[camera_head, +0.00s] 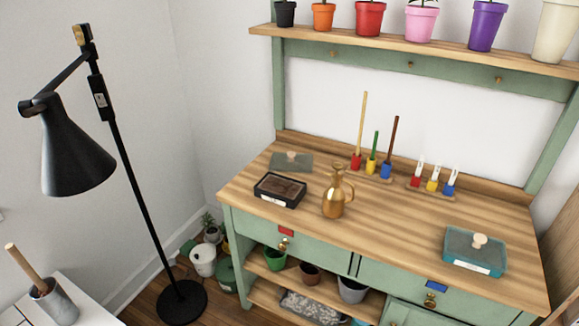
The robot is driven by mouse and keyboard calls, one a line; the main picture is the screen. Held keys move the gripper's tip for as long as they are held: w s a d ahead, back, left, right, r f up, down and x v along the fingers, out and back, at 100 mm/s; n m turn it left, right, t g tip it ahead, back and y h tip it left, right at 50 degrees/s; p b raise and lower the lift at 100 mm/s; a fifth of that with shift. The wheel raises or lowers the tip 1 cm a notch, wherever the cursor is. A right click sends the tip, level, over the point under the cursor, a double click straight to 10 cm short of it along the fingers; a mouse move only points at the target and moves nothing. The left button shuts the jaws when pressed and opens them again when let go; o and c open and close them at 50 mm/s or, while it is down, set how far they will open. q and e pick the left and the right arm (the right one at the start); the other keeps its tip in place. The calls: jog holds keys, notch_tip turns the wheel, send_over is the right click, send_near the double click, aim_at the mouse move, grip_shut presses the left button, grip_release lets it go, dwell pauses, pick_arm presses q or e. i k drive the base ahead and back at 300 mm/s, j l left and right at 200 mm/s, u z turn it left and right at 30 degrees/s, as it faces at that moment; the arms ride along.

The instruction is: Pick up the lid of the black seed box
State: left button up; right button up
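The black seed box (280,190) stands on the left part of the wooden bench top, with a white label on its front. It looks open, with brown contents showing inside. A flat grey-green lid (278,163) with a round wooden knob (291,155) lies on the bench just behind the box, apart from it. Neither of my grippers is in view.
A brass jug (334,195) stands right of the black box. A teal box (475,252) with a knobbed lid on it sits at the right. Tools in coloured holders (371,166) line the back. A black floor lamp (78,155) stands left. The middle right bench is clear.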

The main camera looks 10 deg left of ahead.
aim_at(291, 161)
jog(key=i+j+z, duration=0.15)
jog(key=j, duration=0.3)
jog(key=i+j+z, duration=0.15)
jog(key=j, duration=0.25)
jog(key=j+z, duration=0.1)
jog(key=j, duration=0.35)
jog(key=i+j+z, duration=0.15)
jog(key=j, duration=0.35)
